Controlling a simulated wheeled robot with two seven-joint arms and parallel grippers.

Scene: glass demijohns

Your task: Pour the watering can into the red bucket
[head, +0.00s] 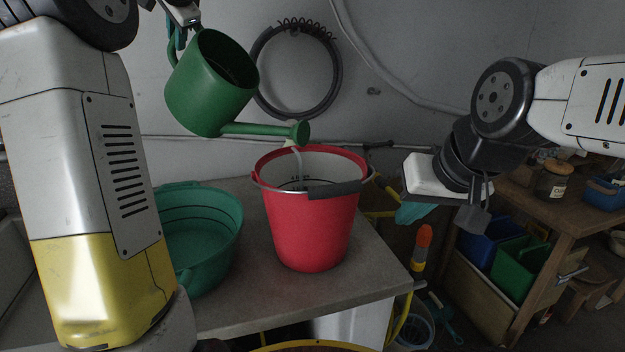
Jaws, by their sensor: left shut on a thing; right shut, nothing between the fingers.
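The green watering can (208,88) is held in the air at the upper left, tipped to the right. Its spout ends in a round rose (299,132) just above the far rim of the red bucket (312,228). A thin pale stream runs from the rose down into the bucket. The bucket stands upright on the grey table, its handle lying across the front of its rim. My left gripper (182,22) is shut on the can near its handle, mostly hidden at the top edge. My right gripper (477,212) is shut and empty, right of the bucket.
A green basin (200,238) stands on the grey table (290,300) left of the bucket. A coiled hose (296,70) hangs on the wall behind. A wooden bench (540,205) with a jar (552,180) stands at the right, with coloured bins below.

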